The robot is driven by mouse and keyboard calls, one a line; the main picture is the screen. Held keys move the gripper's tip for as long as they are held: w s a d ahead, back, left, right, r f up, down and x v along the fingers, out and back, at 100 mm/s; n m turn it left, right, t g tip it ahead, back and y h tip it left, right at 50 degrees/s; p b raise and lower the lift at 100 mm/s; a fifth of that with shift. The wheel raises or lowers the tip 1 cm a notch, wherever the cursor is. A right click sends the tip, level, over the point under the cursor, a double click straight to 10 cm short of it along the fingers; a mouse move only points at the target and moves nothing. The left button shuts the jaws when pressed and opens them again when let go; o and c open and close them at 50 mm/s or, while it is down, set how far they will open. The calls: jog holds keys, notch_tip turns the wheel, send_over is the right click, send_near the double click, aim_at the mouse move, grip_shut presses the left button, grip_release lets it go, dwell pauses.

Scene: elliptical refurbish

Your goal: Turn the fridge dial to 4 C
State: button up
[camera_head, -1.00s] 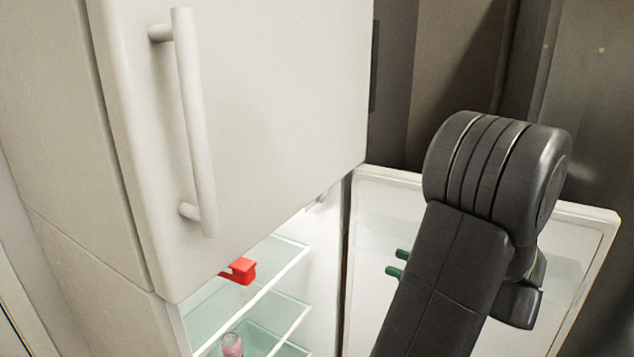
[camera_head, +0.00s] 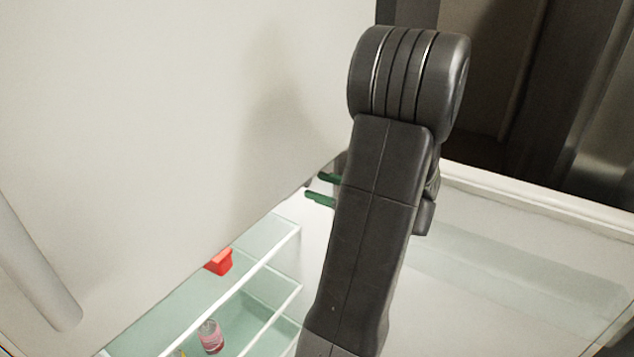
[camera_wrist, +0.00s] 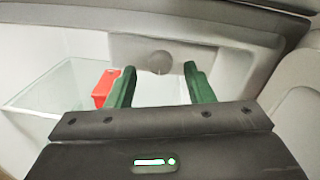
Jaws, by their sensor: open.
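I cannot tell how far short of the dial the tips are. In the head view my gripper (camera_head: 322,190) shows as green fingertips beside the upper door's lower edge, and the dial is hidden there.
A red object (camera_head: 219,262) sits on a glass shelf (camera_head: 262,268); it also shows left of my fingers in the wrist view (camera_wrist: 104,88). A pink jar (camera_head: 210,337) stands lower. The closed upper door (camera_head: 180,120) overhangs the opening. The open fridge door (camera_head: 530,270) is at right.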

jog(key=shift+x, duration=0.75)
jog(key=shift+c, duration=0.5)
jog(key=c, duration=0.9)
jog(key=shift+f, duration=0.1)
jog(key=n+b, duration=0.3)
jog(key=shift+f+b, duration=0.15)
jog(key=shift+b, duration=0.2)
jog(key=shift+n+b, duration=1.25)
jog(key=shift+n, duration=0.05)
jog(key=shift+r, duration=0.25)
